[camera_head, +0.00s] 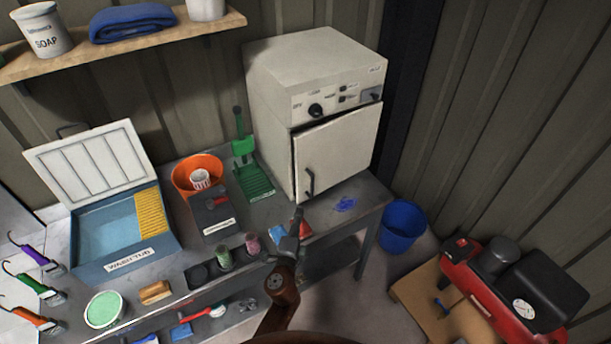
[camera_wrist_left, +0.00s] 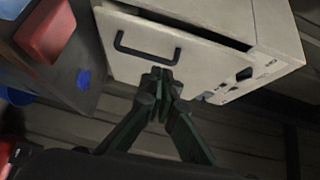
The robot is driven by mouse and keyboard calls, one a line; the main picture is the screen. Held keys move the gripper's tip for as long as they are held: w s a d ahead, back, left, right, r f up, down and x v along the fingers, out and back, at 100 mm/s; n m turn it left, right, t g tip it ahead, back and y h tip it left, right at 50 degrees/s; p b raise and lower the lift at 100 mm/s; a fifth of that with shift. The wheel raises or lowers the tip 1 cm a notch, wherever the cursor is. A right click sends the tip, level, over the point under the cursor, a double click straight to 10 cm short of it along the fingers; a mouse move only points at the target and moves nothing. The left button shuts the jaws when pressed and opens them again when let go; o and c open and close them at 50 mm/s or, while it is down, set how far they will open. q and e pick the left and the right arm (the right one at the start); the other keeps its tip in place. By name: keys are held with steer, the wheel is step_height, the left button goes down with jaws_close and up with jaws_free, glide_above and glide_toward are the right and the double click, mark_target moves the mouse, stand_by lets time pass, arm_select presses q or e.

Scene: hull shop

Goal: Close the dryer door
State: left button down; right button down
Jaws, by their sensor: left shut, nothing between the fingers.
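The cream dryer (camera_head: 273,100) stands at the back of the metal bench. Its door (camera_head: 345,145) is slightly ajar, with a narrow dark gap along its left and top edges. The black door handle (camera_head: 309,184) is at the door's lower left. In the wrist view the door (camera_wrist_left: 200,55), handle (camera_wrist_left: 147,50) and dark gap also show. My right gripper is out of view.
A green press (camera_head: 250,172) and orange bucket (camera_head: 184,172) stand left of the dryer, with a wash tub (camera_head: 112,240) farther left. A blue bucket (camera_head: 402,222) and red compressor (camera_head: 488,290) are at right. Small cups (camera_head: 224,257) sit near my arm.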

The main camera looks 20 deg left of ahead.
arm_select(q)
steer(key=w+a, duration=0.1)
steer(key=w, duration=0.3)
steer(key=w+a+r, duration=0.1)
steer(key=w, duration=0.3)
steer(key=w+a+r+p, duration=0.1)
steer(key=w+a, duration=0.1)
steer(key=w, duration=0.2)
steer(key=shift+w, duration=0.3)
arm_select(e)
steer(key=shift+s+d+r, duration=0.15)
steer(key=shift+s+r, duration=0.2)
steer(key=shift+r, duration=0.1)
arm_select(q)
steer(key=shift+a, duration=0.15)
